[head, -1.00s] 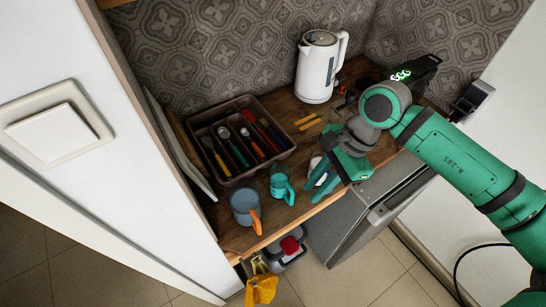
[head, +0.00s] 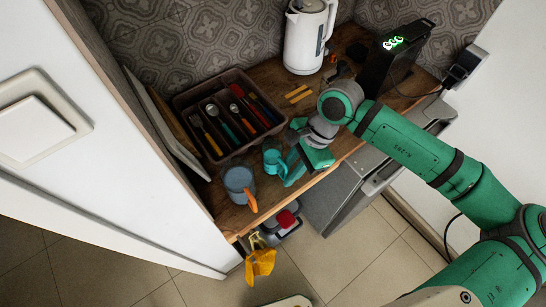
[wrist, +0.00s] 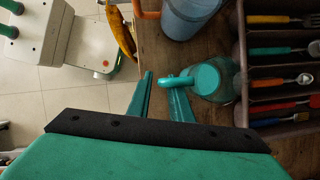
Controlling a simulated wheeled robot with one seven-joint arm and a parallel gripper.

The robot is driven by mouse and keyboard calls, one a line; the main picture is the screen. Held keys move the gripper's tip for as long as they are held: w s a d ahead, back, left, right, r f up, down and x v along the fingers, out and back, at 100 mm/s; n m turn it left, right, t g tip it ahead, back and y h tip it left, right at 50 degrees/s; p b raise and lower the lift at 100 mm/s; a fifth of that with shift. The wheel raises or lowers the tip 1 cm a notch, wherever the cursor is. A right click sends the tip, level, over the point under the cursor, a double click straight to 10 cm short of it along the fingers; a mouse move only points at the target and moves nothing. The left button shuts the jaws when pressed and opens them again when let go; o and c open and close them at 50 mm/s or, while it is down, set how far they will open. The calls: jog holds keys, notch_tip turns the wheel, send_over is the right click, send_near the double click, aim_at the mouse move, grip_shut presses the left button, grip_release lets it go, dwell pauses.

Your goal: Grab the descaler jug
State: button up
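A small teal jug with a handle (head: 272,155), which I take to be the descaler jug, stands upright on the wooden counter (head: 225,215). In the wrist view the jug (wrist: 214,82) shows a teal top, a see-through body and a handle pointing left. My gripper (head: 290,168) is low over the counter, just right of the jug. In the wrist view my gripper (wrist: 163,78) has its two teal fingers apart, with the handle's end reaching between the tips. The right finger overlaps the handle; I cannot tell whether they touch.
A blue-grey mug with an orange handle (head: 238,180) stands close to the jug. A brown cutlery tray (head: 181,107) lies behind. A white kettle (head: 303,45) and a black device with green digits (head: 395,60) stand farther back. A yellow cloth (head: 260,263) hangs below the counter edge.

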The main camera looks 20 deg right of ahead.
jog(key=shift+x, duration=0.85)
jog(key=shift+w, duration=0.1)
grip_shut()
jog(key=shift+r, duration=0.1)
